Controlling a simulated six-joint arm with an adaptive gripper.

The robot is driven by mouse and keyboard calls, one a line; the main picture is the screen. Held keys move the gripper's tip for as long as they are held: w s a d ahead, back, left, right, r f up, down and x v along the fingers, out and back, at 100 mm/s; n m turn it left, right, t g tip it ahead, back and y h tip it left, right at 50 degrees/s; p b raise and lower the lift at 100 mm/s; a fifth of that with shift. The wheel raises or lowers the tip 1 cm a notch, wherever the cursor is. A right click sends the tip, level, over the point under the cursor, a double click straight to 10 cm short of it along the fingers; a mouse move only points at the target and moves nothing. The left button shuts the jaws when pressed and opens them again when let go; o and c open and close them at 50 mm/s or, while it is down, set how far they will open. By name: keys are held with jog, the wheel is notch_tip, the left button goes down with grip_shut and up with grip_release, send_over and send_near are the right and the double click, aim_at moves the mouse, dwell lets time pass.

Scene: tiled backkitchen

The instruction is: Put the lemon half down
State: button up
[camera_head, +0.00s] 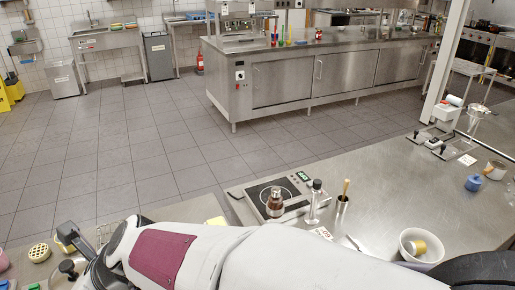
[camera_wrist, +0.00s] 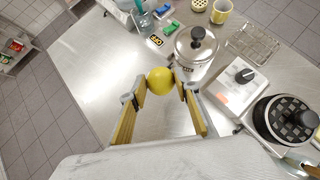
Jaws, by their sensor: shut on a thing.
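The lemon half (camera_wrist: 160,80) shows in the wrist view as a yellow rounded thing between the fingertips. My gripper (camera_wrist: 159,91) is shut on it, with one yellow-sided finger on each side. The lemon half is over the bare steel counter (camera_wrist: 95,75), just left of a lidded steel pot (camera_wrist: 194,52). I cannot tell how high it is above the counter. Its cut face is not visible. In the head view my arm crosses the bottom of the picture, and neither the gripper nor the lemon half can be made out.
In the wrist view, a white device with a black knob (camera_wrist: 242,82), a wire rack (camera_wrist: 255,45), a black round appliance (camera_wrist: 285,122) and a yellow mug (camera_wrist: 221,11) stand to the right. A black-and-yellow card (camera_wrist: 154,40) lies beyond. Clear counter lies to the left.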

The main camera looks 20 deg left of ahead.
jog(key=w+d+r+m+t, duration=0.2)
jog(key=w+m+t, duration=0.1)
jog(key=w, duration=2.1)
jog(key=w+d+m+t, duration=0.1)
jog(key=w+d, duration=0.3)
jog(key=w, duration=0.3)
jog(key=w+d+m+t, duration=0.1)
jog(key=w+d+m, duration=0.1)
jog(key=w+d, duration=0.35)
jog(key=w+d+m, duration=0.1)
jog(key=w+d, duration=0.2)
jog(key=w, duration=0.6)
jog(key=w+d+m+t+h, duration=0.1)
jog(key=w+d+m, duration=0.1)
jog(key=w+d, duration=0.7)
jog(key=w+d+m+t+h, duration=0.1)
jog(key=w+d, duration=0.6)
jog(key=d, duration=0.4)
jog(key=w+d+f+m+t+h, duration=0.1)
jog(key=w+d+m, duration=0.15)
jog(key=d, duration=0.95)
jog(key=w+d+f+m+t+h, duration=0.1)
jog(key=w+d, duration=0.3)
jog(key=d, duration=0.9)
jog(key=shift+a+f, duration=0.15)
jog(key=shift+f, duration=2.45)
jog(key=shift+f, duration=2.5)
